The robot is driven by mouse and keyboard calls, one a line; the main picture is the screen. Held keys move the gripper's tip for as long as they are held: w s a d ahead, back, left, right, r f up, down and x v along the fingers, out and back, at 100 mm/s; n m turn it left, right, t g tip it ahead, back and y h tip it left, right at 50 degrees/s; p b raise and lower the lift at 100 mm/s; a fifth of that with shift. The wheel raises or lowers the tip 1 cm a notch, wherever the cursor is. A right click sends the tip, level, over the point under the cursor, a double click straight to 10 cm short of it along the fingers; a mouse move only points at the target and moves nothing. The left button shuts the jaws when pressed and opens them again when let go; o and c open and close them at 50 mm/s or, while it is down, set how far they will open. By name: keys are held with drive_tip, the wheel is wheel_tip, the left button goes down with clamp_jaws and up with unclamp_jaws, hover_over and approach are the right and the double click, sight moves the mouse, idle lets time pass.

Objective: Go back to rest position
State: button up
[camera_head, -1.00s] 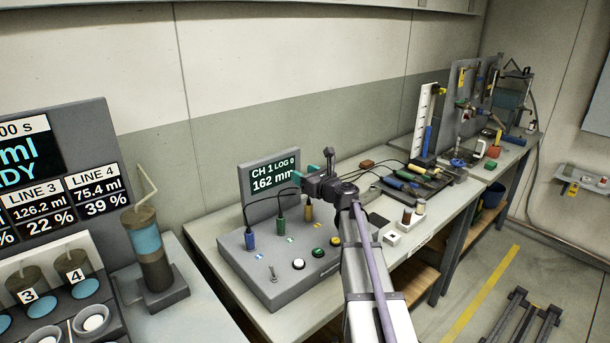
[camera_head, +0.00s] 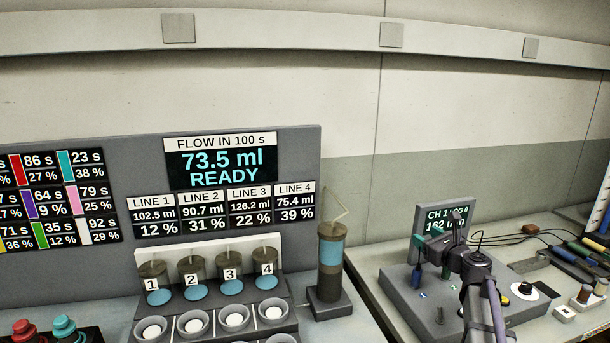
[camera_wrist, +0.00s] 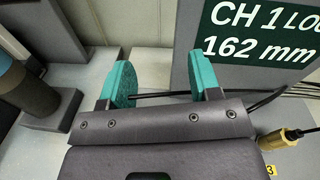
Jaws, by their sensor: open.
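My gripper (camera_head: 432,252) is at the right of the head view, in front of the small CH 1 display (camera_head: 446,216) and over the grey logger box (camera_head: 455,290). Its teal fingers also show in the wrist view (camera_wrist: 163,80), well apart with nothing gripped between them. A thin black cable (camera_wrist: 155,95) runs across the picture near the fingers; I cannot tell how close it is. The display reads 162 mm in the wrist view (camera_wrist: 255,45).
A yellow-brass plug (camera_wrist: 280,138) is right of the gripper in the wrist view. The flow panel (camera_head: 222,165) and a blue-banded cylinder (camera_head: 330,262) stand left of the logger. Tools with blue and green handles (camera_head: 580,250) lie right. The air above the bench is clear.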

drive_tip(key=s+a+f+n+g+y+p, duration=0.1)
drive_tip(key=s+a+f+n+g, duration=0.4)
drive_tip(key=s+a+n, duration=0.3)
drive_tip(key=s+a+f+n+g+p, duration=0.1)
drive_tip(key=s+a+f+n+g, duration=0.4)
drive_tip(key=a+n, duration=0.4)
drive_tip(key=s+f+n+g+h, duration=0.1)
drive_tip(key=s+n, duration=0.2)
drive_tip(key=s, duration=0.1)
drive_tip(key=s+f+n+g+h, duration=0.1)
drive_tip(key=s+n+g, duration=0.1)
drive_tip(key=s+n, duration=0.1)
drive_tip(key=s+a+n+g+h, duration=0.1)
drive_tip(key=s+n+h, duration=0.1)
drive_tip(key=s, duration=0.3)
drive_tip(key=shift+s+f+n+p, duration=0.2)
drive_tip(key=shift+f+n+p, duration=0.2)
drive_tip(key=shift+n, duration=0.2)
drive_tip(key=s+n+h, duration=0.1)
drive_tip(key=s+d+n+g, duration=0.1)
drive_tip(key=s, duration=0.1)
drive_tip(key=s+n+g+h, duration=0.1)
drive_tip(key=s, duration=0.1)
drive_tip(key=shift+d+f+n+h, duration=0.25)
drive_tip(key=shift+n+h, duration=0.05)
drive_tip(key=shift+d, duration=0.1)
